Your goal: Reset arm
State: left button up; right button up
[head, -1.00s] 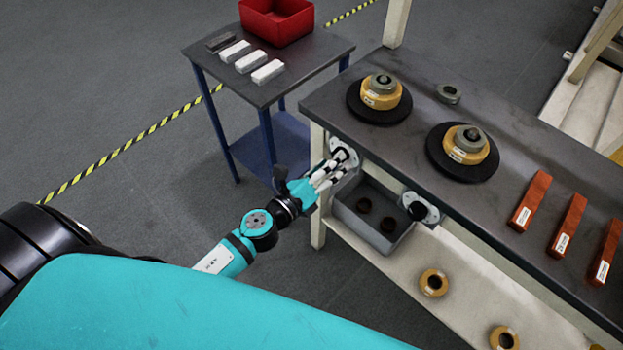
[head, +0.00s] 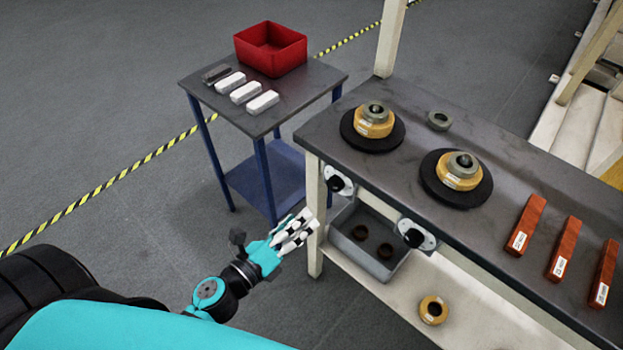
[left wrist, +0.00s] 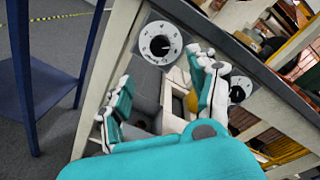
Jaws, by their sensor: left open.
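My left gripper (head: 296,231) is in the head view, low in front of the workbench's left front leg, open and empty. In the left wrist view its two teal-and-white fingers (left wrist: 160,108) stand wide apart with nothing between them. A round knob on a pale dial plate (head: 337,181) is on the bench front, up and to the right of the gripper and apart from it. The dial also shows in the left wrist view (left wrist: 160,42), above the gap between the fingers. A second knob (head: 415,236) is farther right. My right gripper is not seen.
The dark workbench (head: 480,115) carries two black discs with yellow rolls and several orange-brown boxes (head: 565,250). A grey bin (head: 345,218) with dark rings sits below. A blue-legged side table (head: 300,100) holds a red bin (head: 270,48) and white boxes. Floor left of the gripper is clear.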

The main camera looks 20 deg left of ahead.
pick_arm(q)
jog(key=s+a+f+n+g+y+p, duration=0.1)
jog(key=s+f+n+g+y, duration=0.15)
jog(key=f+n, duration=0.75)
jog(key=s+a+f+n+g+y+p, duration=0.15)
jog(key=s+f+n+g, duration=0.3)
jog(key=f, duration=1.15)
jog(key=s+a+f+n+g+p, duration=0.1)
jog(key=s+f+n+g, duration=0.3)
jog(key=s, duration=0.8)
jog(key=s+a+f+n+g+y+p, duration=0.1)
jog(key=s+f+n+g, duration=0.3)
jog(key=s+f+n, duration=0.5)
jog(key=s+f, duration=0.4)
jog(key=shift+a+f+g, duration=0.2)
jog(key=shift+a+g, duration=0.1)
jog(key=shift+a, duration=0.05)
